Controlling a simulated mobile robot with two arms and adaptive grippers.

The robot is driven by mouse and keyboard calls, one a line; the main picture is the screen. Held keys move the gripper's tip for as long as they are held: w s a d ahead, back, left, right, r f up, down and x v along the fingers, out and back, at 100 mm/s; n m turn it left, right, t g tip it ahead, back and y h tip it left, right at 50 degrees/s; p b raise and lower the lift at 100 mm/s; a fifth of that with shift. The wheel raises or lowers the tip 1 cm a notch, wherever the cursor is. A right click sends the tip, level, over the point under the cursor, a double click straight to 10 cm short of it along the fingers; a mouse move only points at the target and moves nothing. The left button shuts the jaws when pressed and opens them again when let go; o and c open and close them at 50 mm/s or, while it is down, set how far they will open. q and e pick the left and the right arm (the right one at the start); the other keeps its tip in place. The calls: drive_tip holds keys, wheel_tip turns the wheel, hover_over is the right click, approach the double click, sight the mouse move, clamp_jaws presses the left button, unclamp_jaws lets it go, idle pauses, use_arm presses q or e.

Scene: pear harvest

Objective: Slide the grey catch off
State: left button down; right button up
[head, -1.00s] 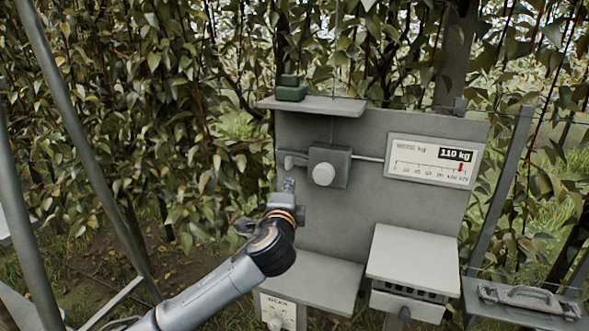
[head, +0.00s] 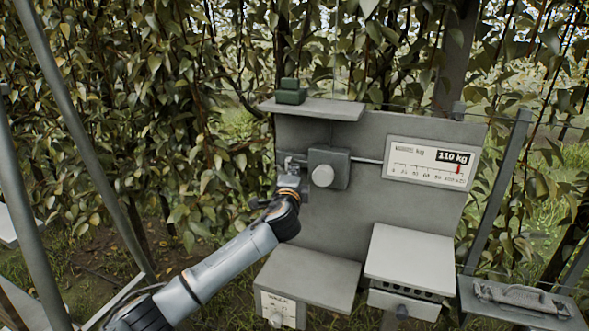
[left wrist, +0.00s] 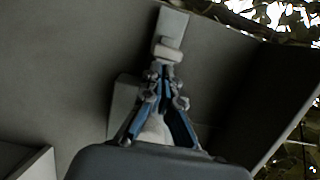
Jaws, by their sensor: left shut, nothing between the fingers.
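The grey catch (head: 294,160) is a small pale piece at the left side of the dark grey box (head: 335,160) on the upright panel. The box carries a round white knob (head: 322,176). My left gripper (head: 287,172) is shut and empty, just below the catch and partly covering it. In the left wrist view, the shut fingertips (left wrist: 163,70) are close to a pale grey block and strip, probably the catch (left wrist: 172,27). I cannot tell whether they touch it. The grey box (left wrist: 124,100) and the knob (left wrist: 154,132) are partly hidden behind the fingers there. My right gripper is not in view.
A scale plate (head: 432,165) reading 110 kg is right of the box, with a thin rod between. A small shelf (head: 318,107) with a green block (head: 291,92) is above. Lower shelves (head: 310,272) and a pale-topped box (head: 410,255) stand below. Foliage lies behind.

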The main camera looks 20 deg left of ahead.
use_arm(q)
drive_tip(key=shift+w, duration=0.2)
drive_tip(key=a, duration=0.4)
idle(0.3)
